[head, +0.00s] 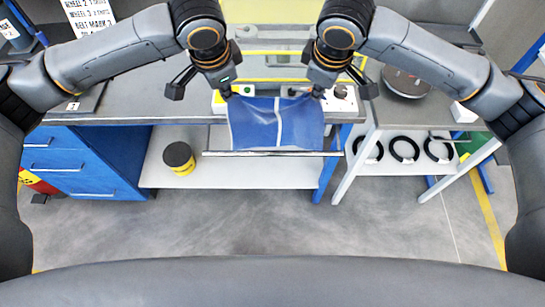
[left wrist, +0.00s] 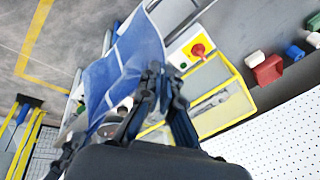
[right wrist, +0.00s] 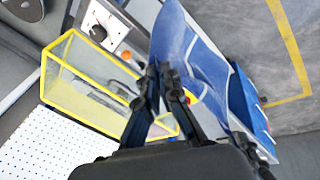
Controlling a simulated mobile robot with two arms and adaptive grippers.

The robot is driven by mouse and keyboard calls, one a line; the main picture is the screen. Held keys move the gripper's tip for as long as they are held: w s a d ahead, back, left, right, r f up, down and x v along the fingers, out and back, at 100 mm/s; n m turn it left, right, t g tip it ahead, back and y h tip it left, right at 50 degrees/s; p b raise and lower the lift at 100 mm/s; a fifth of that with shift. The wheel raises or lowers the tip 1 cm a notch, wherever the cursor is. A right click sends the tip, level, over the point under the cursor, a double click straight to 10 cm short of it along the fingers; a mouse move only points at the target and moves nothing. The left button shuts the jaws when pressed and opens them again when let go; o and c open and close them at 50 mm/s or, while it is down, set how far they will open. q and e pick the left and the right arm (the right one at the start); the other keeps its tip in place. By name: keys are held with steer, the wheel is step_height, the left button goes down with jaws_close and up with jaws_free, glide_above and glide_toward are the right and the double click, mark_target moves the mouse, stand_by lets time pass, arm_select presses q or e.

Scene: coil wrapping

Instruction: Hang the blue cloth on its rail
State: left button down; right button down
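The blue cloth (head: 262,124) with pale stripes is spread between my two grippers at the workbench's front edge. My left gripper (head: 227,93) is shut on its upper left corner, and my right gripper (head: 318,93) is shut on its upper right corner. The cloth's top edge sags slightly between them. Its lower edge reaches the thin grey rail (head: 215,153) at the bench front; I cannot tell whether it touches it. The cloth also shows at the fingertips in the left wrist view (left wrist: 125,62) and right wrist view (right wrist: 185,48).
A yellow-framed guard (right wrist: 78,75) stands behind the grippers. A control box with a red button (left wrist: 198,49) is close to the cloth. A yellow-black can (head: 179,157) stands on the lower shelf (head: 245,174). The floor in front is clear.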

step_height(320, 180, down, 4)
steer(key=b, duration=0.3)
steer(key=shift+d+f, duration=0.15)
steer(key=shift+f, duration=0.1)
steer(key=shift+s+d, duration=0.15)
steer(key=shift+f+b, duration=0.1)
steer(key=shift+b, duration=0.2)
stand_by(0.4)
